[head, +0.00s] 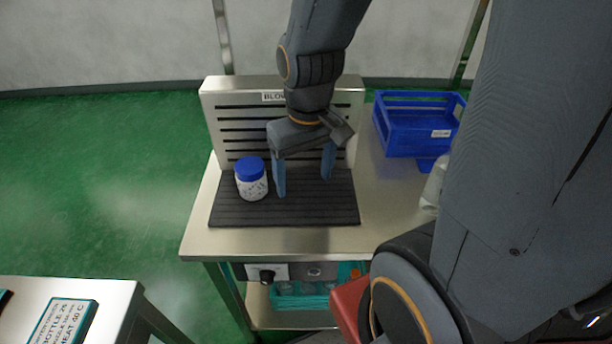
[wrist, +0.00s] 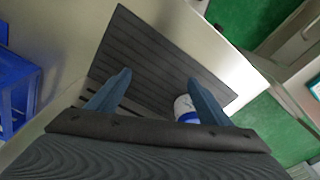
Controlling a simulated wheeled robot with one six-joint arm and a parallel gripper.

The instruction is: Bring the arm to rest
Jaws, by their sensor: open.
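My gripper (head: 305,186) is open and empty, its two blue fingers pointing down over the black ribbed mat (head: 290,215). A white bottle with a blue cap (head: 251,186) stands upright on the left part of the mat, just left of the gripper's left finger. In the wrist view, my gripper (wrist: 158,92) shows its fingers spread apart over the mat (wrist: 150,62). There the bottle (wrist: 184,106) is partly hidden behind the right finger.
A steel slotted panel (head: 215,112) with a partly hidden label stands behind the mat. A blue crate (head: 405,140) sits at the right on the steel table (head: 260,241). A second table (head: 110,300) with a labelled sign (head: 62,322) is at lower left.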

